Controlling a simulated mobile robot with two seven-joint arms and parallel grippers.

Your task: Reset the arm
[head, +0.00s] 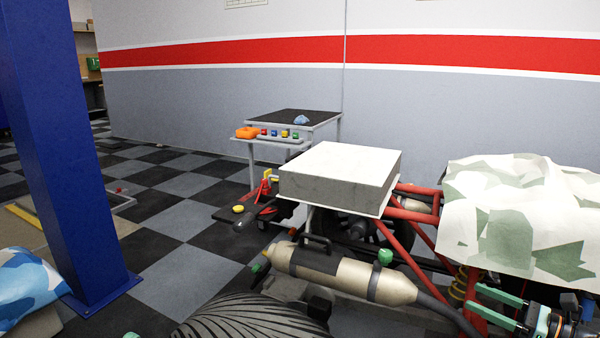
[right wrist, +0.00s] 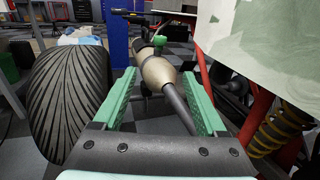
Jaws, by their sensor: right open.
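My right gripper (head: 471,296) is in the lower right of the head view, beside the stripped quad's red frame (head: 399,240). Its two green fingers are apart with nothing between them. In the right wrist view the open fingers (right wrist: 158,88) point towards the tan canister (right wrist: 155,72), which lies beyond and between them in the picture. I cannot tell whether they touch anything. My left gripper is not in view.
The camouflage cover (head: 520,215), white block (head: 335,170), canister (head: 340,273) and big tyre (head: 250,318) crowd the quad. A yellow spring (right wrist: 280,130) is right of the fingers. A blue post (head: 85,150) and cart (head: 296,118) stand farther off. Checkered floor is open left of centre.

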